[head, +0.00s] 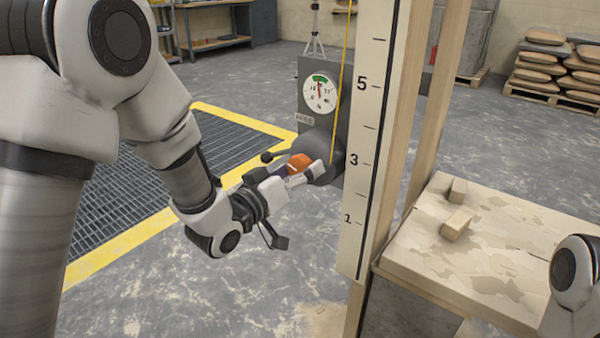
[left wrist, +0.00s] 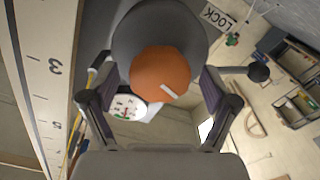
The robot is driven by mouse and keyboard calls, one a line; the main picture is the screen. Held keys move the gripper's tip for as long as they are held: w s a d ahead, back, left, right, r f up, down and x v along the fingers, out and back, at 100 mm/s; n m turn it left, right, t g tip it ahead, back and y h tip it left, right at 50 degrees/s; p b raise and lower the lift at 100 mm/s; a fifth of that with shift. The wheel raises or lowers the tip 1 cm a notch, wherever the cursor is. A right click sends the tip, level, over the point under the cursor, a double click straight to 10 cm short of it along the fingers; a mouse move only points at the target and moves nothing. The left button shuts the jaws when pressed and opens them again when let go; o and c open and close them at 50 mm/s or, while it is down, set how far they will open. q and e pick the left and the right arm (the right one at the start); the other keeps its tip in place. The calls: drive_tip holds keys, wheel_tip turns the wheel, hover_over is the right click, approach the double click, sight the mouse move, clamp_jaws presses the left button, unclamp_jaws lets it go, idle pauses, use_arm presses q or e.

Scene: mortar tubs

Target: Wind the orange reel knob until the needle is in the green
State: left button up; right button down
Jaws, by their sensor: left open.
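The orange reel knob (head: 299,163) sits on the front of a dark grey round reel (head: 327,150). In the left wrist view the knob (left wrist: 160,72) faces me and bears a white mark. My left gripper (head: 296,176) is at the knob; in the left wrist view its open fingers (left wrist: 158,82) stand on either side of it, and I cannot tell whether they touch it. Above the reel is a white dial (head: 320,92) with a green band at its top. Its thin needle points up towards the band; its exact tip is too small to tell. My right gripper is out of view.
A lever with a black ball (head: 267,157) sticks out left of the reel, close to my left gripper. A tall numbered scale board (head: 372,130) stands just right of it. A yellow cord (head: 345,80) runs up from the reel. A wooden bench (head: 490,250) holds two small blocks.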

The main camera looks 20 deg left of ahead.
use_arm(q)
drive_tip(key=shift+w+d, duration=0.1)
drive_tip(key=shift+w, duration=0.15)
drive_tip(key=c, duration=1.2)
drive_tip(key=m, duration=0.4)
drive_tip(key=shift+m, duration=0.4)
drive_tip(key=o, duration=1.2)
drive_tip(key=shift+s, duration=0.1)
drive_tip(key=v, duration=0.7)
drive_tip(key=shift+s, duration=0.15)
drive_tip(key=shift+r, duration=0.1)
